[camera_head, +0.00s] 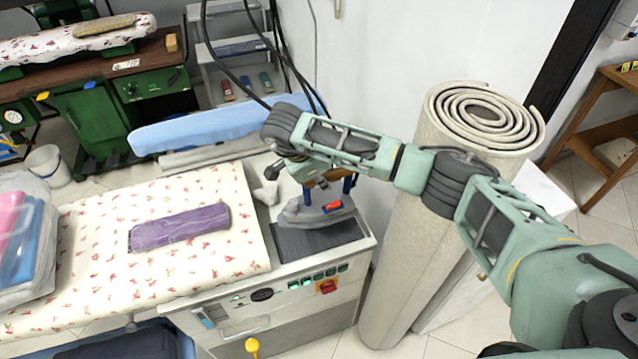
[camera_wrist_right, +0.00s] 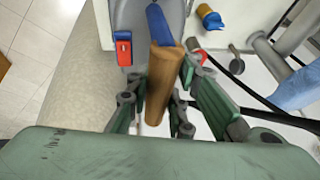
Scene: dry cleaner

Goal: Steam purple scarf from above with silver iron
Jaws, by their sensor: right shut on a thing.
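The purple scarf (camera_head: 179,227) lies folded flat on the floral ironing board (camera_head: 100,268) in the head view. The silver iron (camera_head: 316,210) stands on a dark rest pad (camera_head: 318,237) at the board's right end. My right gripper (camera_head: 318,180) reaches down over the iron; its fingers are mostly hidden there by the arm. In the right wrist view my right gripper (camera_wrist_right: 158,100) is shut on the iron's brown handle (camera_wrist_right: 162,80), with fingers on both sides. Part of the iron's grey body (camera_wrist_right: 130,22) shows beyond. My left gripper is not in view.
A rolled carpet (camera_head: 455,200) stands upright right of the station. A control panel (camera_head: 320,282) faces the front. A blue sleeve board (camera_head: 210,125) lies behind. Black cables hang above my wrist. The board around the scarf is clear.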

